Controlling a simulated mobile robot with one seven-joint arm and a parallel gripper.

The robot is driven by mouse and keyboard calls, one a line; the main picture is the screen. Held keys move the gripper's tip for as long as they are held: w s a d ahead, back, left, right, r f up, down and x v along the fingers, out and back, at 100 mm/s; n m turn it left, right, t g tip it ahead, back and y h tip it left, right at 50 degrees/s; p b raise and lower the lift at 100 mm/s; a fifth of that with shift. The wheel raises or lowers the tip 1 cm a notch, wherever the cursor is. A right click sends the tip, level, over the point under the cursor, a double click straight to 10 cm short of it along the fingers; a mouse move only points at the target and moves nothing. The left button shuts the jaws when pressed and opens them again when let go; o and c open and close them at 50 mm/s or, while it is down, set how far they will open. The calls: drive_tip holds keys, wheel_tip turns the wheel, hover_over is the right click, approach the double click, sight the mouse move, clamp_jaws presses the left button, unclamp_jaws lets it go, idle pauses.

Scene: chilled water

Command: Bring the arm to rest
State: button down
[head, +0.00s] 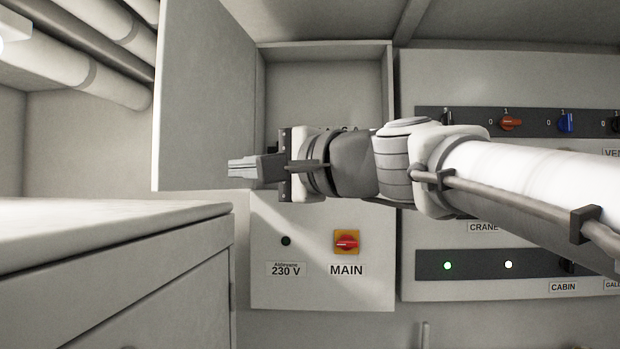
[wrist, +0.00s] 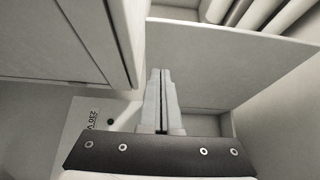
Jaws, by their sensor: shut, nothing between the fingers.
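My gripper (head: 243,168) is shut and empty. In the head view my arm reaches in from the right and the fingers point left, in front of the open cabinet door (head: 202,95). In the wrist view the closed fingers of my gripper (wrist: 160,85) point away from the camera toward the same door (wrist: 225,65). My arm hides part of the open cabinet (head: 325,90) and of the switch panel on the right.
Below the cabinet, a panel carries a red and yellow MAIN switch (head: 346,242) and a dark 230 V lamp (head: 286,241). A switch panel (head: 520,75) with lit lamps is on the right. A grey counter (head: 110,225) stands at lower left, pipes (head: 90,60) above.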

drive_tip(key=s+d, duration=0.3)
drive_tip(key=s, duration=0.1)
drive_tip(key=s+d+f+n+g+h, duration=0.15)
drive_tip(key=d+f+h, duration=0.3)
drive_tip(key=f, duration=0.75)
drive_tip(key=s+d+f+n+g+h, duration=0.15)
drive_tip(key=d+f+h, duration=0.3)
drive_tip(key=f, duration=0.85)
drive_tip(key=s+d+f+n+g+h, duration=0.1)
drive_tip(key=s+d+f+n+h, duration=0.1)
drive_tip(key=s+d+f, duration=0.2)
drive_tip(key=s+d+f+n+g+h, duration=0.1)
drive_tip(key=s+d+f+n+h, duration=0.1)
drive_tip(key=s+d+f, duration=0.3)
drive_tip(key=d+f+h, duration=0.1)
drive_tip(key=d+f, duration=0.2)
drive_tip(key=f, duration=0.3)
drive_tip(key=shift+s+d+f+b, duration=0.15)
drive_tip(key=shift+d+f+b, duration=0.1)
drive_tip(key=shift+f+b, duration=0.15)
drive_tip(key=shift+d, duration=0.1)
